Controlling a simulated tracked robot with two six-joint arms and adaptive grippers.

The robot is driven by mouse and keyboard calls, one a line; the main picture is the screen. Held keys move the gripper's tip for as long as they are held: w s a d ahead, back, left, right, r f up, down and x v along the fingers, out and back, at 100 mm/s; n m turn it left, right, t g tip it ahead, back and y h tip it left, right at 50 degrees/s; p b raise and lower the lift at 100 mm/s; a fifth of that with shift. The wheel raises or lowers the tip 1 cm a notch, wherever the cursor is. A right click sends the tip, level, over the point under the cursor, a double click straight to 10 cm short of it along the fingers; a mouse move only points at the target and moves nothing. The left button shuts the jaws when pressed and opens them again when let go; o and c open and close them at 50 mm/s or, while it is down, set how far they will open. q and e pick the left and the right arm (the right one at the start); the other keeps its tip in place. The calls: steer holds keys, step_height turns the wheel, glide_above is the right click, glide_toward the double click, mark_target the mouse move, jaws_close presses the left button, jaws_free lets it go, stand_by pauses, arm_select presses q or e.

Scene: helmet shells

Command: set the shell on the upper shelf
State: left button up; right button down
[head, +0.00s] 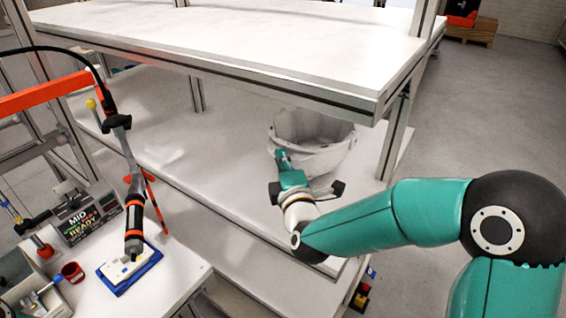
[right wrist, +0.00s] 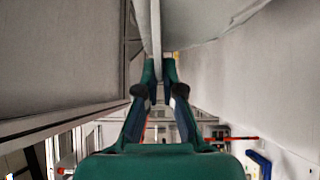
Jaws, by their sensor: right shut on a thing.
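The pale grey-white shell (head: 330,150) is an open bowl shape between the two shelves, over the right part of the lower shelf (head: 235,140). I cannot tell whether it touches that shelf. My right gripper (head: 282,158) is shut on the shell's near left edge. In the right wrist view the fingers (right wrist: 160,72) close on a thin pale wall of the shell (right wrist: 156,35). The upper shelf (head: 250,40) is a wide white board above the shell, and its visible top is bare.
A metal post (head: 394,135) stands right of the shell. The upper shelf's front rail (head: 250,77) runs above my right gripper. At left, a hanging tool (head: 133,215) is over a small bench with a blue-edged tray (head: 118,286) and a red cup (head: 72,272).

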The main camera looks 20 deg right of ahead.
steer(key=shift+f, duration=0.45)
steer(key=c, duration=1.3)
jaws_free()
steer(key=shift+f, duration=0.1)
